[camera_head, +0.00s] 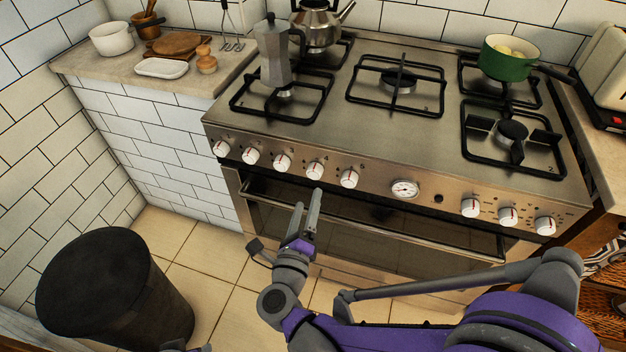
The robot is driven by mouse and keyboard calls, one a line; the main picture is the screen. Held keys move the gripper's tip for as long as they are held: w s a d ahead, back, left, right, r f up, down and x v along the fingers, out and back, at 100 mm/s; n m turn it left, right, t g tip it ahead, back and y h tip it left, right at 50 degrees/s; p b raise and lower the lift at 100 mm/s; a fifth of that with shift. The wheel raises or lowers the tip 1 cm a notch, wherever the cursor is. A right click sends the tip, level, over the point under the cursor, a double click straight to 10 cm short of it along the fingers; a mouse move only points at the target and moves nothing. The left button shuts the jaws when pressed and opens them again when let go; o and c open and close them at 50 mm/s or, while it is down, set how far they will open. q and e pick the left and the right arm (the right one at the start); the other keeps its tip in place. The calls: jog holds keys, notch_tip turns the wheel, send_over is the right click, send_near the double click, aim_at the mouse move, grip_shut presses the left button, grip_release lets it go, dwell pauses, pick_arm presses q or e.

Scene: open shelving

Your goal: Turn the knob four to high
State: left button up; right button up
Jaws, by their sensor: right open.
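The stove front (380,205) carries a row of white round knobs with red marks. Several are left of a round dial (405,188), and 3 are right of it. The fourth knob from the left (315,170) is just above my right gripper. I cannot read a number on it. My right gripper (307,203) is open and empty, its two fingers pointing up toward the knob row. Its fingertips appear just below the fourth knob, but I cannot tell if they touch. At the bottom edge only small grey parts show, perhaps of my left arm.
The oven handle (370,225) runs below the knobs. A moka pot (275,55), a kettle (317,25) and a green pot (508,57) stand on the stove. A black bin (110,290) stands at lower left. A toaster (606,75) is at right.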

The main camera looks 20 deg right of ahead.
aim_at(314, 176)
jog(key=b+x, duration=0.1)
jog(key=x, duration=0.7)
jog(key=shift+d, duration=0.1)
grip_shut()
